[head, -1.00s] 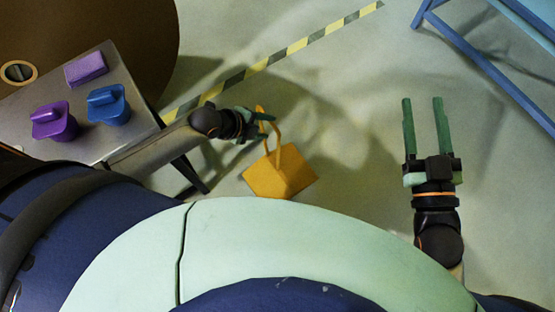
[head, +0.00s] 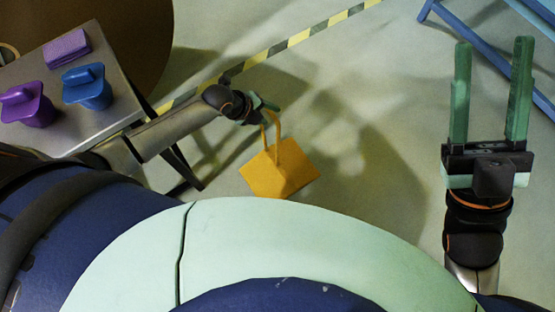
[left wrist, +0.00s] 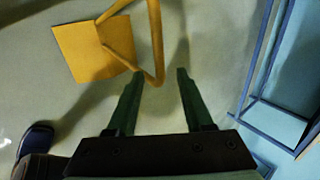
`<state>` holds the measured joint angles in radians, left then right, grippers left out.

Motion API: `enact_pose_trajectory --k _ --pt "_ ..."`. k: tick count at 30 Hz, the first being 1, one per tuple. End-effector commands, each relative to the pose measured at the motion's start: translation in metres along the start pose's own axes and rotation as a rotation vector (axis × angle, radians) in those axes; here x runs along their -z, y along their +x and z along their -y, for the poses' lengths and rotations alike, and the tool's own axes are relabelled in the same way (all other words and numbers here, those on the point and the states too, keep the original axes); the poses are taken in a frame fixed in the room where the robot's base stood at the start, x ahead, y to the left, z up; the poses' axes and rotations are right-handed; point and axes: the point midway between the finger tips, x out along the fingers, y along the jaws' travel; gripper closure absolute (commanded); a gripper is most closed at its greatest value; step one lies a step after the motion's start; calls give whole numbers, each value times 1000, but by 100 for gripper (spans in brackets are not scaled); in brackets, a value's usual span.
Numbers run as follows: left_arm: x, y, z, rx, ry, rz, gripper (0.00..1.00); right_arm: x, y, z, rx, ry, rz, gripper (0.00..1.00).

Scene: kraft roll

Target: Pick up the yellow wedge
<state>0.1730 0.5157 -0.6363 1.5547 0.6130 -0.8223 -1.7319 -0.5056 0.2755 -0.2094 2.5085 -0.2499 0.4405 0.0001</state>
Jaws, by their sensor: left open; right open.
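The yellow wedge (head: 275,178) is an orange-yellow block with a thin loop handle (head: 277,137) rising from it. It appears low near the floor, though I cannot tell what supports it. My left gripper (head: 266,109) is open at the top of the handle. In the left wrist view the wedge (left wrist: 90,50) is at the upper left, and the handle's bend (left wrist: 157,78) shows at the tips of the open jaws, nearer the left finger. I cannot tell whether they touch. My right gripper (head: 490,50) is open and empty at the right, away from the wedge.
A grey table (head: 112,115) at the left bears a purple block (head: 67,47), a blue lidded piece (head: 88,88) and a purple one (head: 27,105). A large brown roll (head: 125,40) stands behind. A blue frame (head: 465,40) is at the upper right. Striped tape crosses the floor.

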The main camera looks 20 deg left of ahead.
Motion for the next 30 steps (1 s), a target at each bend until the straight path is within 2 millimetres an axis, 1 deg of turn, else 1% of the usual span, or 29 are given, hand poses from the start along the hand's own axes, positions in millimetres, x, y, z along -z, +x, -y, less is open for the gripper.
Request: enact_pose_trajectory --k 1,5,7,12,15,18,24,25,30 --pt "0 9 -2 0 -1 -1 48 -3 -4 2 1 4 -2 50" --pt "1 16 -1 0 -1 -1 48 -4 -5 3 2 9 -6 50" --pt "1 22 -1 1 -1 -1 48 -6 -8 5 2 14 -6 50" --pt "3 50 -2 2 -3 -3 48 -18 -20 12 3 36 -1 50" --pt "2 61 -1 1 -1 -1 48 -22 -23 14 2 48 1 50" --pt "2 66 0 1 0 -1 48 -23 -24 14 0 55 2 50" --pt "2 65 0 0 0 0 48 -22 -23 14 0 58 2 50" --pt "2 65 0 0 0 0 50 -22 -23 14 0 58 2 50" --pt "2 65 0 0 0 0 69 -22 -23 15 2 58 3 50"
